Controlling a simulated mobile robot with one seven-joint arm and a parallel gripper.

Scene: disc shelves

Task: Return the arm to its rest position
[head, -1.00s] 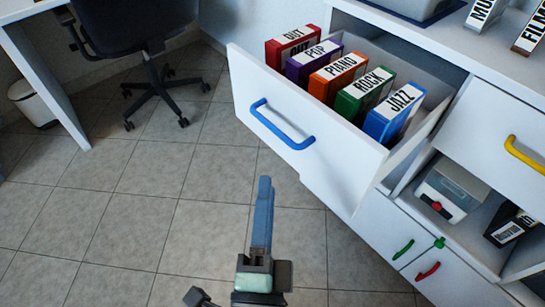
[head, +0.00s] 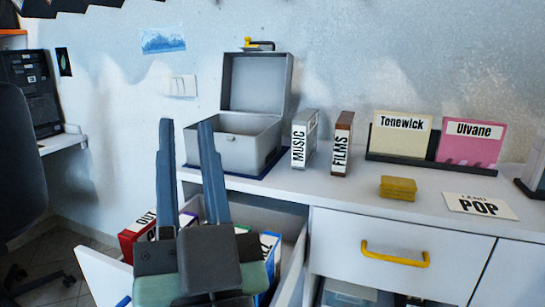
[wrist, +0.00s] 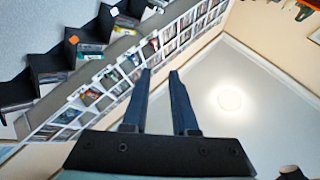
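My gripper (head: 186,123) stands upright in the head view, its two blue-grey fingers pointing up and apart with nothing between them. It appears in front of the open drawer (head: 100,275) and hides part of the cases in it. In the wrist view my gripper (wrist: 160,72) is also open and empty, with the ceiling and wall shelves of discs beyond the fingers.
The drawer sticks out below the counter (head: 350,195). On the counter are an open grey box (head: 235,145), MUSIC (head: 299,145) and FILMS (head: 341,150) cases, a Tonewick case (head: 400,135), a Ulvane case (head: 470,145), a yellow block (head: 397,187) and a POP card (head: 480,206).

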